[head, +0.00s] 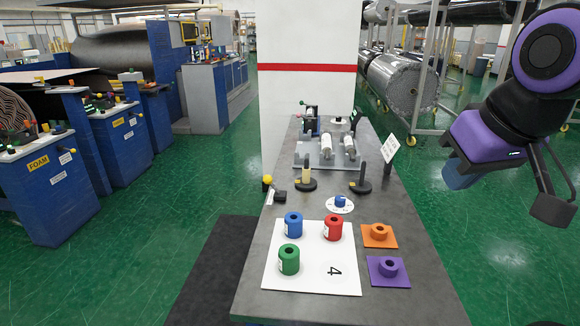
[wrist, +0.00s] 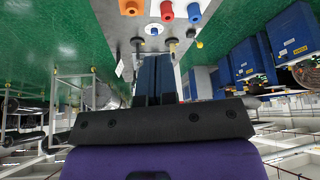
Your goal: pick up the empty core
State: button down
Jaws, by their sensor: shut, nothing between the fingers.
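Blue (head: 293,224), red (head: 333,228) and green (head: 289,259) hollow cylinders stand on a white sheet (head: 312,285) marked 4. Orange (head: 379,235) and purple (head: 388,269) square pieces with raised hollow rings lie to its right. I cannot tell for certain which thing is the empty core. My gripper (head: 458,178) is up at the right, beyond the table's right edge in the head view, apart from all these. In the wrist view its blue fingers (wrist: 155,80) are together, with nothing seen between them; red (wrist: 167,10) and blue (wrist: 194,12) pieces show past them.
The grey table (head: 255,292) also bears a white disc (head: 340,204) with a small blue piece, two black-based stands (head: 306,185) (head: 360,187), a yellow-knobbed device (head: 268,181) and a rig (head: 325,160) at the back. A white pillar (head: 300,110) rises behind.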

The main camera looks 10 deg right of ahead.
aim_at(306, 173)
jog(key=i+j+u, duration=0.25)
jog(key=j, duration=0.25)
jog(key=i+j+u, duration=0.1)
jog(key=j+u, duration=0.15)
jog(key=j, duration=0.25)
jog(key=i+j+u, duration=0.25)
jog(key=j, duration=0.2)
jog(key=i+j+u, duration=0.25)
jog(key=i+j, duration=0.25)
jog(key=i, duration=0.15)
jog(key=i+j+u, duration=0.1)
jog(key=i+j, duration=0.15)
jog(key=i, duration=0.15)
jog(key=i+j+u, duration=0.1)
jog(key=i+j, duration=0.15)
jog(key=i+l+z, duration=0.15)
jog(key=i+z, duration=1)
jog(key=i+j+z, duration=0.35)
jog(key=i+l+z, duration=0.1)
jog(key=i+z, duration=0.15)
jog(key=z, duration=0.2)
jog(key=i+z, duration=0.4)
jog(key=i+j+z, duration=0.1)
jog(key=z, duration=0.35)
jog(key=i+j+z, duration=0.2)
jog(key=z, duration=0.25)
jog(key=i+z, duration=0.3)
jog(key=z, duration=0.2)
jog(key=i+j+z, duration=0.2)
jog(key=z, duration=0.25)
